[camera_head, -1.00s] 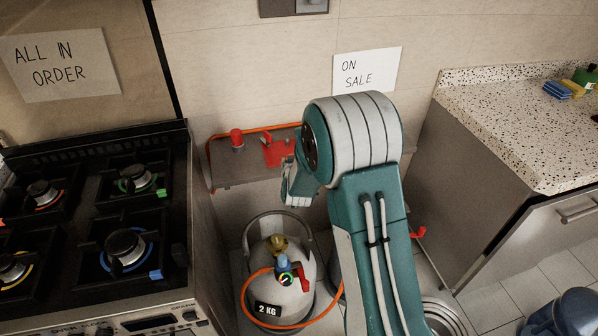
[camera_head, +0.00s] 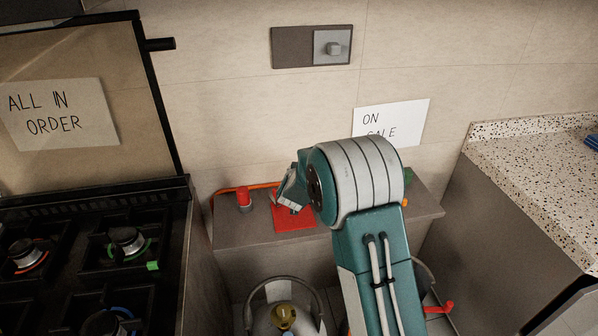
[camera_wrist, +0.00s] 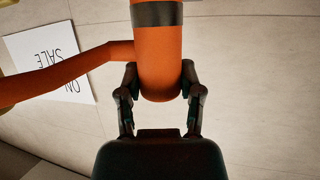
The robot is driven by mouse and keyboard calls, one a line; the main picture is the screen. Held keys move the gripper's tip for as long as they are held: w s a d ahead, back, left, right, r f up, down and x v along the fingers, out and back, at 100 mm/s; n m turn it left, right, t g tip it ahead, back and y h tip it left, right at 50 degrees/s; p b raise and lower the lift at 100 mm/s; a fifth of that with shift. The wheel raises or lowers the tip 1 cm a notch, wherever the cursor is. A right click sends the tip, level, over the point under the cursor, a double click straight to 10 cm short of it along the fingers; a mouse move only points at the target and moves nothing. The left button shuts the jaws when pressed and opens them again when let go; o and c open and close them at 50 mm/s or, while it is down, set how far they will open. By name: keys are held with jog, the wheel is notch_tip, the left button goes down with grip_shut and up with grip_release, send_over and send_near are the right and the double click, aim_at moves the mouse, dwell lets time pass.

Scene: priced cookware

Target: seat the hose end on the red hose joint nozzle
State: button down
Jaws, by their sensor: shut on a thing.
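My gripper (camera_wrist: 160,85) is shut on an orange hose end (camera_wrist: 158,55), a thick cylinder with a dark band, in the wrist view. The orange hose (camera_wrist: 70,72) runs off to its left there. On the grey shelf, a red upright joint (camera_head: 244,199) stands to the left of a red square plate (camera_head: 292,218). My wrist is over or in front of that plate. I cannot tell which red part is the nozzle; no contact with the hose end shows.
A black gas stove (camera_head: 95,225) stands at the left. A gas cylinder (camera_head: 284,322) is below the shelf (camera_head: 235,233). A speckled counter (camera_head: 540,155) is at the right. A green thing (camera_head: 408,176) is partly hidden behind my arm.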

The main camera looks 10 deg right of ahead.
jog(key=shift+s, duration=0.1)
jog(key=shift+f, duration=2.4)
jog(key=shift+f, duration=1.1)
jog(key=shift+f, duration=0.7)
jog(key=shift+c, duration=0.8)
grip_release()
jog(key=shift+o, duration=0.7)
